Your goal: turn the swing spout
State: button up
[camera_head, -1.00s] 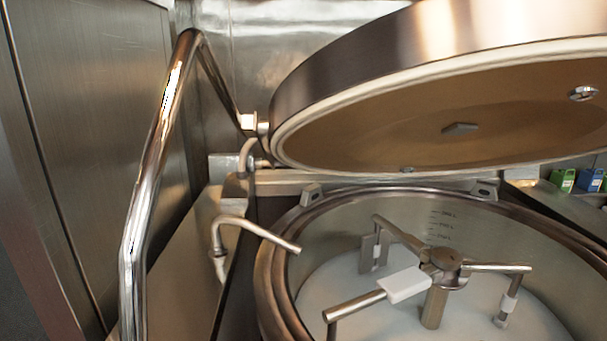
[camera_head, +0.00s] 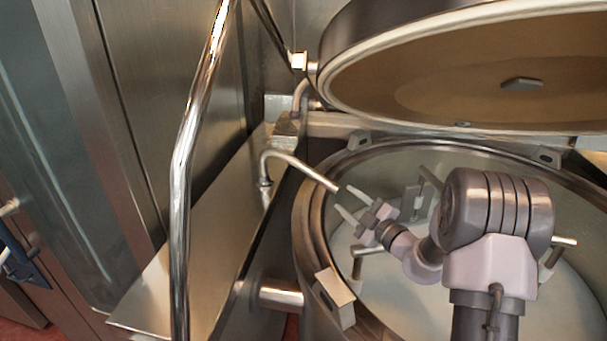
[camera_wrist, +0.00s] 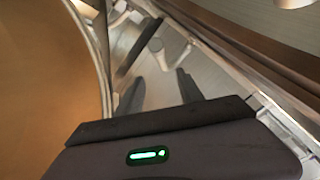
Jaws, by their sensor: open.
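The swing spout (camera_head: 300,165) is a thin bent metal pipe at the left of the kettle. It rises from the side ledge, curves over, and its free end points right and down over the kettle rim (camera_head: 304,215). My gripper (camera_head: 347,201) is open, its two pale fingers pointing left toward the spout's free end. The upper fingertip is very close to that end; I cannot tell whether they touch. In the wrist view my gripper's dark fingers (camera_wrist: 158,92) stand apart, and a pale pipe-like shape beyond them may be the spout.
The raised lid (camera_head: 440,65) hangs over the kettle's back. A tall bent metal rail (camera_head: 186,150) stands at the left in front of the ledge (camera_head: 190,265). A small box-like bracket (camera_head: 335,297) sits at the front rim. Stirrer arms (camera_head: 565,241) lie inside the kettle.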

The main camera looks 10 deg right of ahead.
aim_at(320, 179)
jog(key=b+x, duration=0.3)
jog(key=x, duration=1.3)
jog(key=shift+a+f, duration=0.1)
jog(key=shift+s, duration=0.1)
grip_shut()
dwell(0.5)
